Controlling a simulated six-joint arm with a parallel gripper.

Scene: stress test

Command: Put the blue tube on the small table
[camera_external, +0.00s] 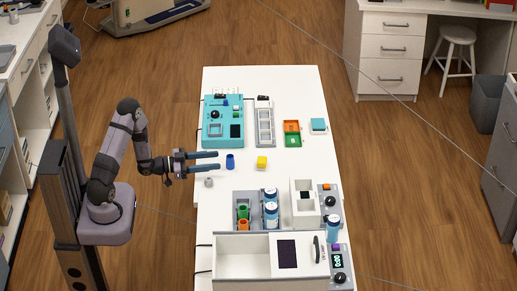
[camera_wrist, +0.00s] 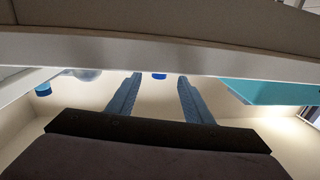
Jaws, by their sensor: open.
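A small dark blue tube (camera_external: 230,161) stands on the white table (camera_external: 300,175), left of a yellow cube. My gripper (camera_external: 217,161) is open and level, its two blue fingers pointing right, with the tube just off the fingertips. In the wrist view a small blue patch (camera_wrist: 159,76), apparently the tube, shows between the fingertips, mostly hidden by a pale band across the top. No separate small table can be made out for certain.
A yellow cube (camera_external: 262,162) sits right of the tube and a small grey piece (camera_external: 208,182) below the gripper. A teal device (camera_external: 222,121) stands behind. Bottles (camera_external: 271,214) and a rack (camera_external: 243,226) with green and orange tubes stand in front.

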